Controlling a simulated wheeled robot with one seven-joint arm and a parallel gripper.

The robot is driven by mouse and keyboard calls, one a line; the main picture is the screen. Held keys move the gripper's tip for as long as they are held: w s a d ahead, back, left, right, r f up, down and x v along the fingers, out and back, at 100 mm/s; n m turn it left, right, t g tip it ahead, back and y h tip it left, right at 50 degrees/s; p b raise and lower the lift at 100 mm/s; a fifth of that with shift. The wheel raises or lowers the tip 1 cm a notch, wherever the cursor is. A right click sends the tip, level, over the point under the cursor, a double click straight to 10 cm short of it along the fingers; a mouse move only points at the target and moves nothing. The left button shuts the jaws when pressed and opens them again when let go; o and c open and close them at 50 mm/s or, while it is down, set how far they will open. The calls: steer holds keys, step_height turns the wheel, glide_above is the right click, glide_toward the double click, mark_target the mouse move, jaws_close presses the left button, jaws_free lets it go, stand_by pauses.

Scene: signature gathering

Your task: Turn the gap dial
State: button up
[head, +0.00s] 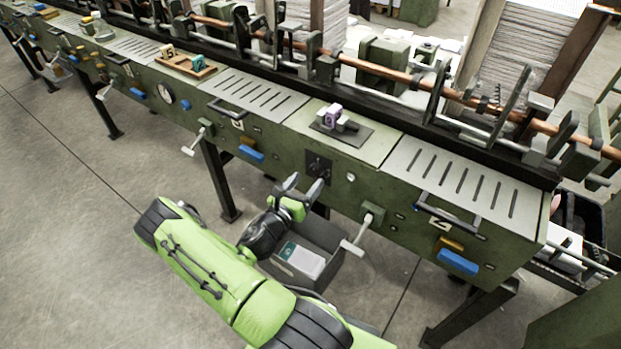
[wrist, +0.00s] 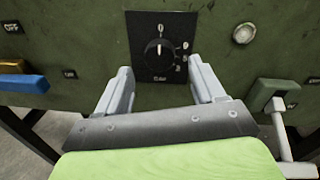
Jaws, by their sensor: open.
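The gap dial is a round black knob (wrist: 158,53) with a white pointer line, on a square black plate with white numbers. Its pointer is turned up toward the 0 mark. In the head view the dial plate (head: 318,166) is on the front of the green machine, just beyond my gripper. My gripper (wrist: 162,85) is open and empty. Its two grey fingers point at the panel, one toward each lower side of the plate, with the knob between and beyond them. It also shows in the head view (head: 303,187). The fingers look apart from the knob.
A white-handled crank (head: 362,236) sticks out from the panel right of the dial, and another lever (head: 197,139) is to the left. Blue handles (head: 457,262) line the front. A grey bin (head: 312,240) with papers stands below my gripper.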

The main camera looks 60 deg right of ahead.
mark_target(314, 173)
steer(key=d, duration=0.3)
steer(key=shift+s+d, duration=0.15)
steer(key=shift+c, duration=0.3)
steer(key=c, duration=1)
